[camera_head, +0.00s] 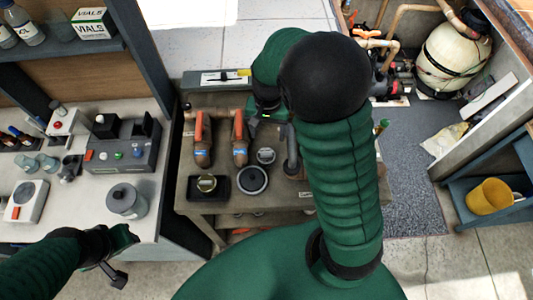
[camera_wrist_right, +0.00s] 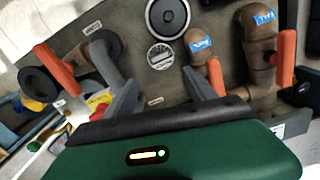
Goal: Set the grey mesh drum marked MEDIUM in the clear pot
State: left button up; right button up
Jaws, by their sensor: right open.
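A small round grey piece with a pale label band (camera_head: 265,156) sits on the brown bench. It also shows in the right wrist view (camera_wrist_right: 160,56); it looks like the drum, but its lettering is too small to read. Beside it, nearer me, is a round black-rimmed pot (camera_head: 252,180), also at the top of the wrist view (camera_wrist_right: 167,17); I cannot tell if its walls are clear. My right gripper (camera_wrist_right: 162,92) is open and empty, its fingers spread on either side below the grey piece. My left gripper (camera_head: 125,258) looks open and empty, near the white counter's front.
Brown pipes with orange handles (camera_head: 240,150) stand behind the pot, and a grey pipe (camera_head: 291,150) is close right. A black tray (camera_head: 222,188) with a yellowish round piece is left. A grey lidded canister (camera_head: 127,201) stands on the white counter. A yellow bucket (camera_head: 490,196) is far right.

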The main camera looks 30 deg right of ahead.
aim_at(266, 153)
jog(key=f, duration=0.9)
jog(key=shift+a+f, duration=0.1)
jog(key=shift+a, duration=0.25)
jog(key=f, duration=0.3)
jog(key=f+p, duration=0.1)
jog(key=f, duration=0.1)
jog(key=shift+s+a, duration=0.1)
jog(key=shift+s, duration=0.25)
jog(key=shift+w+f, duration=0.1)
jog(key=shift+f, duration=0.1)
jog(key=shift+a, duration=0.1)
jog(key=c, duration=0.7)
pick_arm(q)
jog(key=shift+a+r, duration=0.2)
jog(key=shift+r, duration=0.25)
pick_arm(e)
jog(key=c, duration=0.6)
jog(key=shift+o, duration=0.2)
jog(key=shift+r, duration=0.1)
